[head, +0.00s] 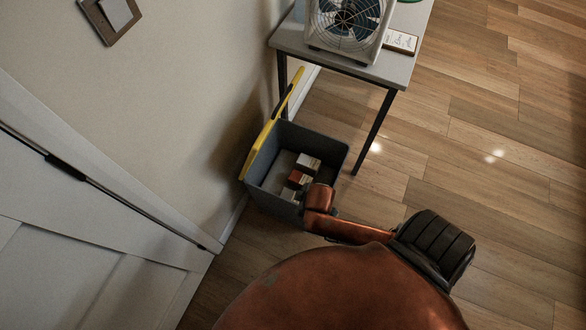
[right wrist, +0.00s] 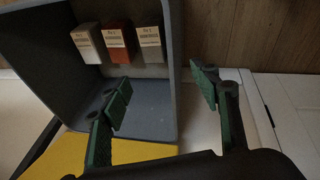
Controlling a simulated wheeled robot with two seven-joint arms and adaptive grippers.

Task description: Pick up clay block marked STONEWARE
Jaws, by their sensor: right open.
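Three clay blocks stand in a row inside a grey bin (right wrist: 145,97) in the right wrist view: a pale grey one (right wrist: 85,52), a red-brown one (right wrist: 118,54) and a grey one (right wrist: 152,55). Each has a cream label; the print is too small to read, so I cannot tell which says STONEWARE. In the head view they show as small blocks (head: 308,163) in the bin (head: 318,143). My right gripper (right wrist: 162,78) is open and empty, its green-padded fingers apart from the blocks. In the picture, the bin's wall lies between the fingertips. My left gripper is out of view.
A white door (head: 70,250) is at the left. Floor at right is clear.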

